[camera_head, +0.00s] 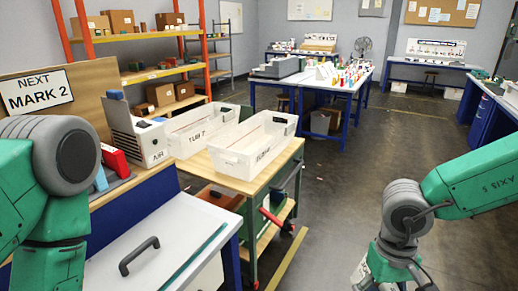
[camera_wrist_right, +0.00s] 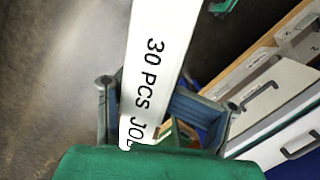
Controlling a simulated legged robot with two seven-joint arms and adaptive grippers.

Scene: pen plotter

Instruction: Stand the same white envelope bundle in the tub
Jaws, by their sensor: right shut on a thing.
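The white envelope bundle (camera_wrist_right: 158,35) is long and flat in the right wrist view, with black "30 PCS JO…" lettering. My right gripper (camera_wrist_right: 170,95) is shut on it, a finger at each side; the near end is partly hidden by the green gripper body. In the head view my right gripper is cut off by the bottom edge, well right of the tubs. Two open white tubs stand side by side on a wood-topped cart: a rear-left tub (camera_head: 190,132) and a front-right tub (camera_head: 232,163). Their bottoms are mostly hidden. My left gripper is out of view.
The cart top (camera_head: 208,170) has a narrow bare strip around the tubs. A white box marked "AIR" (camera_head: 152,146) stands left of them. A white surface with a dark handle (camera_head: 140,256) lies in front. Open floor (camera_head: 340,185) lies right of the cart.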

